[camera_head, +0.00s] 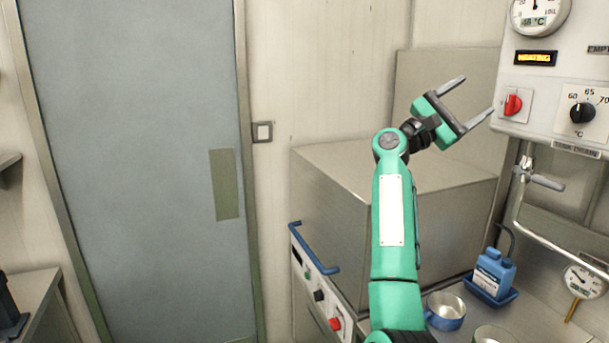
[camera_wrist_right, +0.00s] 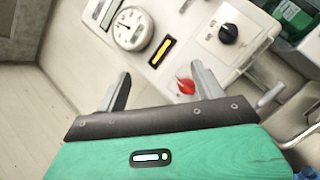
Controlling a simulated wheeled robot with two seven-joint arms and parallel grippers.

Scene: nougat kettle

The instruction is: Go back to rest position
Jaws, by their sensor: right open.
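My right gripper (camera_head: 470,104) is raised at the upper right in the head view, in front of the control panel (camera_head: 545,90). Its two grey fingers are spread apart with nothing between them. It also shows from behind in the right wrist view (camera_wrist_right: 158,95), with the panel beyond its fingers. The red knob (camera_head: 513,104) is close to the lower fingertip in the head view; I cannot tell whether they touch. In the right wrist view the red knob (camera_wrist_right: 186,86) shows just beyond the right finger. My left gripper is in neither view.
A large metal box (camera_head: 400,170) stands behind my right arm. A blue bottle (camera_head: 494,272) and a metal cup (camera_head: 445,311) are on the counter at lower right. A pipe with a tap (camera_head: 541,180) runs below the panel. A grey door (camera_head: 140,160) fills the left.

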